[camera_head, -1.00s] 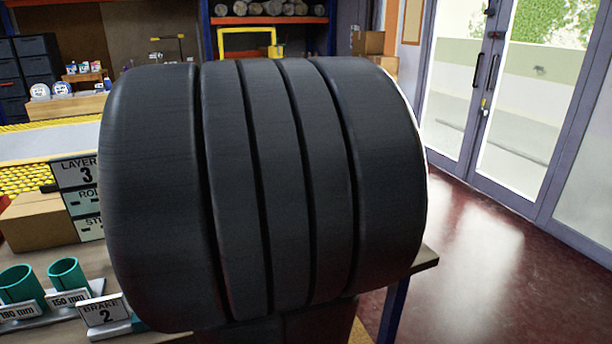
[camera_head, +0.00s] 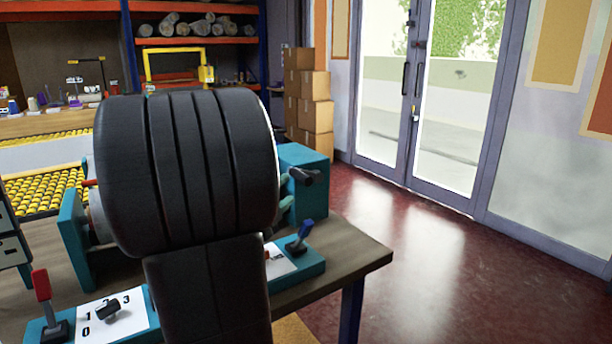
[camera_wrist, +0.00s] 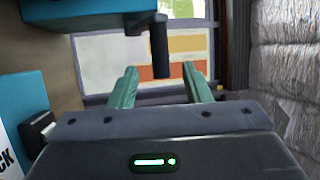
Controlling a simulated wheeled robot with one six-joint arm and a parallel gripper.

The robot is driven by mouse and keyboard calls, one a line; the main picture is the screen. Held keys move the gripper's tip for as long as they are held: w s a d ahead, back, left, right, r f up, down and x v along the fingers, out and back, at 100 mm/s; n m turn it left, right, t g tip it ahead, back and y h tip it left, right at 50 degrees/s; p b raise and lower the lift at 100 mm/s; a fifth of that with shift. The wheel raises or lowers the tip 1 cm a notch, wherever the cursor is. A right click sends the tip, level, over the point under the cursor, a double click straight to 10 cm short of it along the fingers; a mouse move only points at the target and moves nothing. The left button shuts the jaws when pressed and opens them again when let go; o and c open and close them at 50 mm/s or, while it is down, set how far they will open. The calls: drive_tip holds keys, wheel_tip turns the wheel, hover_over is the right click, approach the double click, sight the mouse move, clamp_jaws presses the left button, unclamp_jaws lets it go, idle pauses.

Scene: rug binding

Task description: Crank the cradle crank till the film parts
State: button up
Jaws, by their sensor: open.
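The cradle (camera_head: 303,158) is a teal stand on the workbench, partly hidden behind my dark ribbed arm. Its crank has a black handle (camera_head: 303,177) sticking out at the right; it also shows in the wrist view (camera_wrist: 161,68), between the finger lines. My gripper (camera_wrist: 160,72) has its two green fingers apart, one on each side of the handle. I cannot tell whether they touch it. A green finger shows dimly below the handle in the head view. A silvery, wrinkled wrapped surface (camera_wrist: 283,65), which looks like film, stands at the right in the wrist view.
The bench (camera_head: 345,262) carries a red lever (camera_head: 42,285), a black dial knob (camera_head: 107,308) and a blue lever (camera_head: 300,237). Stacked cartons (camera_head: 310,100) stand behind. The red floor (camera_head: 430,255) at the right is clear before glass doors.

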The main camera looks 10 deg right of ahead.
drive_tip(key=x, duration=0.9)
drive_tip(key=shift+d, duration=0.15)
drive_tip(key=shift+w, duration=0.15)
drive_tip(key=shift+c, duration=0.2)
clamp_jaws()
